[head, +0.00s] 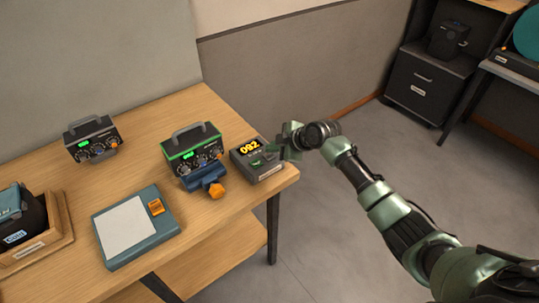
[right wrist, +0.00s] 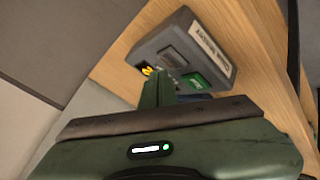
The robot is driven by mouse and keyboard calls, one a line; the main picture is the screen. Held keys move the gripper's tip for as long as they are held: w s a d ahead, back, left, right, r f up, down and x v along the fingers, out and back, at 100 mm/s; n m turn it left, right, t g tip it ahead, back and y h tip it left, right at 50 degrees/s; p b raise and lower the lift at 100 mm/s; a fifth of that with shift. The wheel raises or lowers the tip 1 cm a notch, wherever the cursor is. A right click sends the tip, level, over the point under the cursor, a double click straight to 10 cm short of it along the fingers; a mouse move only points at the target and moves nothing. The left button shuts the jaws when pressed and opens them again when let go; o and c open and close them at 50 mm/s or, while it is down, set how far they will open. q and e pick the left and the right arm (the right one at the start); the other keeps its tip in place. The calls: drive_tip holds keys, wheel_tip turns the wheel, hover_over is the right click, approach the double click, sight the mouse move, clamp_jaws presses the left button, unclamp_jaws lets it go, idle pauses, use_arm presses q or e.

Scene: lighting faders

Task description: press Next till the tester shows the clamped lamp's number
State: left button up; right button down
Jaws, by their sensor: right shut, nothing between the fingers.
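The tester (head: 258,158) is a small grey box near the table's right corner. A dark, handled unit with green edges (head: 192,146) stands behind a blue clamp (head: 201,174) with an orange knob. No number on it is readable. My right gripper (head: 287,148) is shut and empty at the tester's right side; contact cannot be told. My left gripper is out of view.
A similar handled unit (head: 92,139) stands at the table's back left. A blue-grey pad with an orange switch (head: 137,227) lies in front. A wooden tray (head: 64,237) holds a dark item at left. The floor right of the table is clear.

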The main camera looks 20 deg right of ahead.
sight(272, 157)
drive_tip(key=shift+r+p, duration=1.9)
drive_tip(key=shift+r, duration=0.7)
drive_tip(key=shift+f, duration=0.1)
